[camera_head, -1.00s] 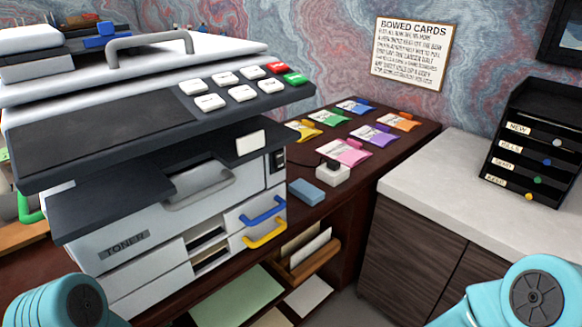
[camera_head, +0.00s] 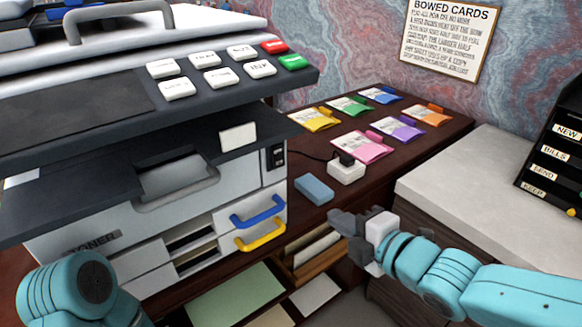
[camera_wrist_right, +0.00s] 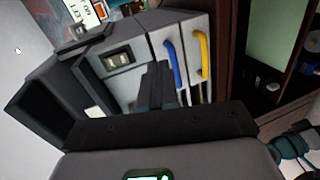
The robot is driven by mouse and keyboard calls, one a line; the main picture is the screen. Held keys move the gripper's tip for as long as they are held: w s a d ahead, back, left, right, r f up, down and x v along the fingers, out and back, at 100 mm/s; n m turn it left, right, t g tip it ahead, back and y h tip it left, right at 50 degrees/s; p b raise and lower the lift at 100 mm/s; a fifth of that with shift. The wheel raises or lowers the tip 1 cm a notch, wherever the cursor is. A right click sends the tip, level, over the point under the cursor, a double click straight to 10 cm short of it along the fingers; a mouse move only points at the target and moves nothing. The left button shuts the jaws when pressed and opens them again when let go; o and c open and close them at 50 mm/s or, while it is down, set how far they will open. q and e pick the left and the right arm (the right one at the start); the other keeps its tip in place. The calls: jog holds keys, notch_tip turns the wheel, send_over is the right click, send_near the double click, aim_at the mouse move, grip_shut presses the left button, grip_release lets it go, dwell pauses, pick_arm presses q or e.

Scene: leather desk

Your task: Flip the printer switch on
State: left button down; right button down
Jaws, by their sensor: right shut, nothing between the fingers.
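The printer (camera_head: 205,190) fills the left half of the head view, with a dark control panel above a light grey body. Its switch (camera_head: 275,157) is a small dark rocker in a frame on the right edge of the front, above the blue handle. It also shows in the right wrist view (camera_wrist_right: 118,59), left of the fingers. I cannot tell its position. My right gripper (camera_head: 340,220) is shut and empty, in front of the desk, lower and to the right of the switch and apart from it. Only a teal part of my left arm shows; its gripper is out of view.
A blue block (camera_head: 314,189) and a white plug box (camera_head: 346,170) with a black plug lie right of the printer. Colored card packets (camera_head: 362,147) lie behind them. The blue handle (camera_head: 258,212) and yellow handle (camera_head: 260,235) jut out below the switch. A white-topped cabinet (camera_head: 470,185) stands right.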

notch_tip(320, 180, up, 6)
jog(key=s+a+n+t+y, duration=0.1)
jog(key=s, duration=0.1)
jog(key=shift+r, duration=0.1)
send_near(280, 165)
jog(key=x, duration=0.6)
jog(key=shift+w+a, duration=0.2)
jog(key=shift+w, duration=0.1)
